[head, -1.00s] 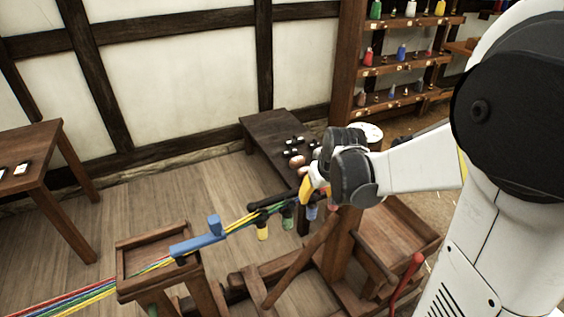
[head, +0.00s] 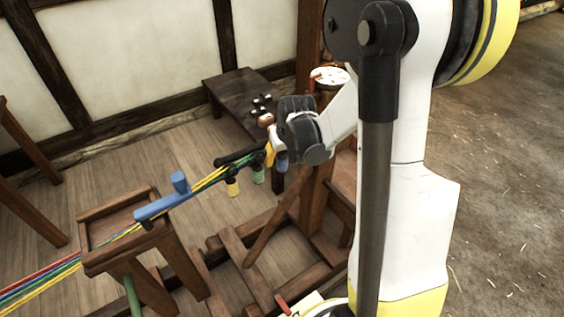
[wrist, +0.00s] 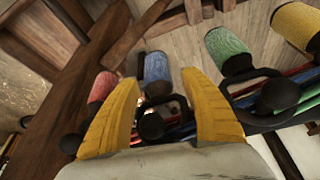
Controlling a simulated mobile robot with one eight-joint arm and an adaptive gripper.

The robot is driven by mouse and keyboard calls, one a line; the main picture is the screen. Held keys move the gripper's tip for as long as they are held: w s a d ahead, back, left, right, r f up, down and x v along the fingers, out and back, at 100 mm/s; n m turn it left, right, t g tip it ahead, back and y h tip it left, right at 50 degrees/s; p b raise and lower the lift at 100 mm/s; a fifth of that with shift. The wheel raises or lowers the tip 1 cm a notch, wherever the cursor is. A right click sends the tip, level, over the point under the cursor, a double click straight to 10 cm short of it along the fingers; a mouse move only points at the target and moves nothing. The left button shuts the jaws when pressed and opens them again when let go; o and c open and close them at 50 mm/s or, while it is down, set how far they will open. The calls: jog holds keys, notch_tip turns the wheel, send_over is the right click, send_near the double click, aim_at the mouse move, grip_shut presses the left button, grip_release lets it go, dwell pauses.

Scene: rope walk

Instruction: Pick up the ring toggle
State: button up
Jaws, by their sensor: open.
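My gripper (wrist: 161,82) is open, its two yellow fingers apart with nothing held between them. In the head view, my gripper (head: 271,148) is beside the dark rope bar (head: 240,156), near its post. Between and just beyond the fingers in the wrist view is a dark loop with a black ball (wrist: 151,126). Blue (wrist: 157,67), red (wrist: 103,86) and green (wrist: 228,48) cylinders hang around it. I cannot tell surely which piece is the ring toggle. My gripper hides part of the bar in the head view.
Coloured strands (head: 62,272) run left from a blue notched block (head: 163,203) on a wooden stand (head: 98,264). A dark low table (head: 228,92) with small black pieces (head: 262,104) stands behind. Wooden beams (head: 245,262) cross the floor below. Floor at the right is open.

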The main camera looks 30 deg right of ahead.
grip_shut()
jog(key=shift+r, duration=0.15)
jog(key=shift+r+p, duration=0.5)
jog(key=shift+r, duration=0.1)
jog(key=s+a+p, duration=0.2)
jog(key=s+a, duration=0.1)
jog(key=s, duration=1.4)
jog(key=shift+s+p, duration=0.35)
jog(key=shift+s, duration=0.05)
